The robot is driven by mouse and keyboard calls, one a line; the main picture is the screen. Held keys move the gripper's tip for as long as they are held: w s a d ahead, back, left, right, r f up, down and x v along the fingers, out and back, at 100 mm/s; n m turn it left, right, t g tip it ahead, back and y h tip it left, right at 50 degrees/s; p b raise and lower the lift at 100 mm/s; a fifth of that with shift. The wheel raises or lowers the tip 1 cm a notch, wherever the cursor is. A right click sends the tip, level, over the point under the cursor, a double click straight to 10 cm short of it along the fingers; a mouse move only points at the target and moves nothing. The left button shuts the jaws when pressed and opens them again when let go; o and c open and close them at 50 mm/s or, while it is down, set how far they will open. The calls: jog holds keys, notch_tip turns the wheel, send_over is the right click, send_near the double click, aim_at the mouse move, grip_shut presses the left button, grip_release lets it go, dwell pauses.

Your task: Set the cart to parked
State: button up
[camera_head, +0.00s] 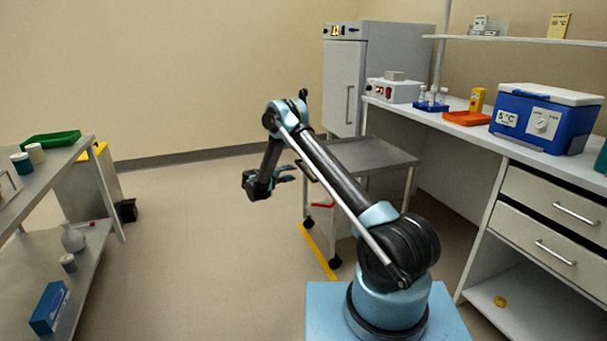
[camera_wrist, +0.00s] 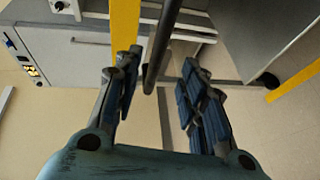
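The cart (camera_head: 385,153) is a grey-topped trolley with pale legs and dark casters, standing right of my gripper in the head view. A red part (camera_head: 322,204) shows low on its near left side. My gripper (camera_head: 290,173) is left of the cart's top. In the wrist view my gripper (camera_wrist: 158,80) is open, its two dark fingers apart. A dark bar (camera_wrist: 162,40) runs between the fingers, apart from both; it looks like the cart's handle, but I cannot tell its depth. My arm hides part of the cart.
A yellow floor stripe (camera_head: 318,251) lies beside the cart. The white cabinet (camera_head: 343,90) stands behind it. The workbench (camera_head: 470,130) with a blue cooler (camera_head: 540,122) is at right. A shelf table (camera_head: 50,168) is at left. The floor between is clear.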

aim_at(304, 170)
jog(key=x, duration=1)
jog(key=shift+w+d+f, duration=0.1)
jog(key=shift+w+d, duration=0.05)
grip_shut()
